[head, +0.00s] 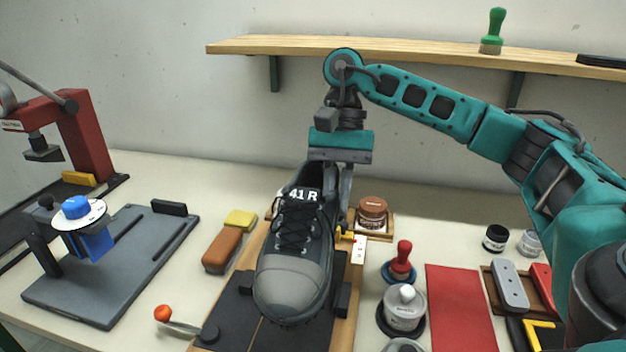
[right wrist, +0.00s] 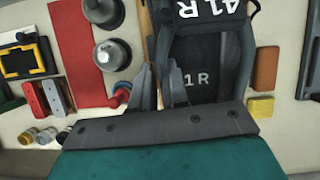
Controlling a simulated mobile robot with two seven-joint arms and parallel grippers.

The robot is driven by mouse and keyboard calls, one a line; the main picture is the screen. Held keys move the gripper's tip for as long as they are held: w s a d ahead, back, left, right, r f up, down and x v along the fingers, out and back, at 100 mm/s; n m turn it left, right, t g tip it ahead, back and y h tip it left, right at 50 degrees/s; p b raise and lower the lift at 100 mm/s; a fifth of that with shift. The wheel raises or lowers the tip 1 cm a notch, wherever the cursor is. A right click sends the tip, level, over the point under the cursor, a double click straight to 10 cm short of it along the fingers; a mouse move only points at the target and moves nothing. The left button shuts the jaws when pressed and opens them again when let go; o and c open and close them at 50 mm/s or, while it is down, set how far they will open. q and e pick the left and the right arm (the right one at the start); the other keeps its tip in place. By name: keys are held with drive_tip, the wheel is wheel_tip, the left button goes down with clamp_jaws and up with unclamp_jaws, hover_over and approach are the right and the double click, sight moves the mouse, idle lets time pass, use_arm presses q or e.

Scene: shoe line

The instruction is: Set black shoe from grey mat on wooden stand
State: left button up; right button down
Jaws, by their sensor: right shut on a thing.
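The black shoe (head: 294,262), labelled 41 R, is in the middle of the head view with its toe toward me. It sits on or just over the wooden stand (head: 352,299), which has dark pads; I cannot tell whether it touches them. My right gripper (head: 344,192) is shut on the shoe at the collar, on its right side. In the right wrist view the gripper's fingers (right wrist: 163,88) pinch the collar edge of the shoe (right wrist: 205,55). The shoe hides much of the stand. My left gripper is not in view.
A dark grey plate (head: 75,290) with a blue knob fixture lies at left, near a red press (head: 85,135). A brown brush (head: 222,249), an orange-knobbed lever (head: 163,313), jars and a red stamp (head: 401,261) flank the stand. A red mat (head: 458,305) lies right. A shelf (head: 420,53) runs behind.

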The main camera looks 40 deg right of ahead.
drive_tip(key=shift+w, duration=0.15)
drive_tip(key=shift+s+f+b, duration=0.2)
drive_tip(key=shift+f+b, duration=0.6)
drive_tip(key=shift+f, duration=0.2)
wheel_tip(320, 180, down, 10)
drive_tip(key=b, duration=0.7)
drive_tip(key=shift+w+r, duration=0.1)
drive_tip(key=shift+r, duration=0.15)
drive_tip(key=shift+f, duration=0.1)
drive_tip(key=shift+f, duration=0.15)
drive_tip(key=shift+f+b, duration=0.25)
drive_tip(key=shift+b, duration=0.15)
drive_tip(key=shift+f, duration=0.1)
